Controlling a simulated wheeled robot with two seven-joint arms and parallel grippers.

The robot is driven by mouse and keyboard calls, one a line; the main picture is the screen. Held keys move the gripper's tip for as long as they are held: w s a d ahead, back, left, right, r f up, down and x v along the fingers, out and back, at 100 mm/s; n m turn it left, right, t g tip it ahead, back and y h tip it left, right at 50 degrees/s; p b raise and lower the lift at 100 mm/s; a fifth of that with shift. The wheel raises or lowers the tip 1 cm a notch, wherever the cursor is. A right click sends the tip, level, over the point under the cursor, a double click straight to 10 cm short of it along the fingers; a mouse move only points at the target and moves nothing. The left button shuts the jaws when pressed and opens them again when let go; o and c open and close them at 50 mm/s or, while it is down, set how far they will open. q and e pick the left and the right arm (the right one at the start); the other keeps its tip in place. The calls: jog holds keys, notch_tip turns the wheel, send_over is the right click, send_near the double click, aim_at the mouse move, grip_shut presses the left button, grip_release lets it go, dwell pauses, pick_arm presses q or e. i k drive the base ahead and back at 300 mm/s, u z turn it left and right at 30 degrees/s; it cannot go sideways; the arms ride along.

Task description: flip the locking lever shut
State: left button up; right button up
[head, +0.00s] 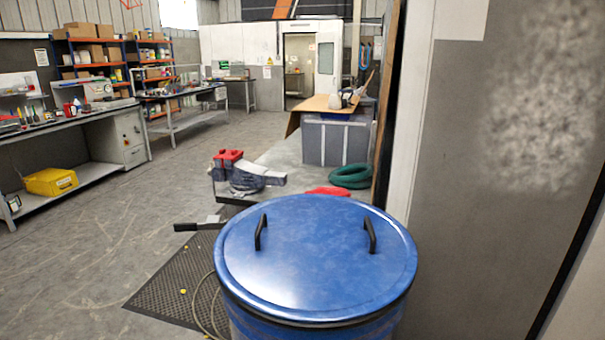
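A blue drum (318,258) stands upright in the lower middle of the head view, its round lid on top with two black handles (261,232) (370,236). A locking lever (200,225) with a black grip and a grey metal bar sticks out to the left from the drum's far left side. The lever stands away from the drum wall. Its joint at the rim is too small to make out. Neither of my grippers shows in this view.
A dark perforated mat (175,290) lies left of the drum, with a thin cable. A red and grey object (240,172), a green hose coil (350,176) and a grey bin (335,140) are behind it. A grey wall (480,200) stands close on the right. The left floor is open.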

aim_at(213, 221)
jog(key=k, duration=0.5)
jog(key=u, duration=1.3)
jog(key=i, duration=5.35)
jog(key=z, duration=4.55)
jog(key=i, duration=0.2)
jog(key=z, duration=0.25)
